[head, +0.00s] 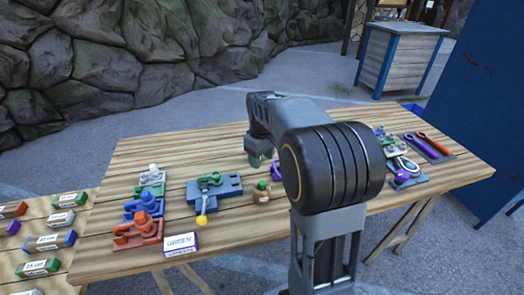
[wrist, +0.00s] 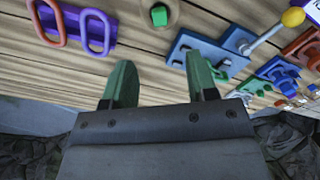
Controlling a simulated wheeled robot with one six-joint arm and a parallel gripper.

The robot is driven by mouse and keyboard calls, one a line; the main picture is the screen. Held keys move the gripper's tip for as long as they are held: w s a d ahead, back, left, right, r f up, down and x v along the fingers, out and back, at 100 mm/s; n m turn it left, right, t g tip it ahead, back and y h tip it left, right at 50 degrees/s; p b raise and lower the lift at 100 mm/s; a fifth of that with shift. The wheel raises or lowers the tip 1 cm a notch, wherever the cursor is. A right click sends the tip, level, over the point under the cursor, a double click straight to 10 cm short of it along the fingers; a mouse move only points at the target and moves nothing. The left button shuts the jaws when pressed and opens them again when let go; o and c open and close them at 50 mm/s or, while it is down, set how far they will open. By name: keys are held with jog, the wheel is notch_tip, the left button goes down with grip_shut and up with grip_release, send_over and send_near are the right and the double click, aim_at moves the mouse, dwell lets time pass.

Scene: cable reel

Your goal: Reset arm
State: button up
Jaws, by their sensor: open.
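My gripper (wrist: 160,88) shows in the wrist view with its two green fingers apart and nothing between them. In the head view my gripper (head: 258,153) hangs above the wooden table (head: 130,258), partly hidden by my own arm. A blue-grey block with a green clamp piece and a yellow-knobbed lever (head: 214,190) lies left of it, and this block also shows in the wrist view (wrist: 210,52). A small wooden piece with a green top (head: 262,190) stands near my gripper. A purple piece with two loops (wrist: 75,25) is at the wrist view's upper left.
Red, blue and green clamps (head: 138,228) stand at the table's left, beside a "GREEN" label block (head: 181,244). Tools on a dark tray (head: 430,147) lie at the right. A lower bench (head: 50,255) holds several labelled blocks. Bare wood lies at the table's back left.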

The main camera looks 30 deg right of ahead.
jog(key=shift+r, duration=1.4)
jog(key=s+a+f+m+t, duration=0.1)
jog(key=s+a, duration=0.3)
jog(key=s, duration=0.4)
jog(key=s+a+f+m+t, duration=0.2)
jog(key=s+a, duration=0.3)
jog(key=s, duration=0.3)
jog(key=shift+a+m+t, duration=0.25)
jog(key=shift+m+t, duration=0.15)
jog(key=shift+m, duration=0.1)
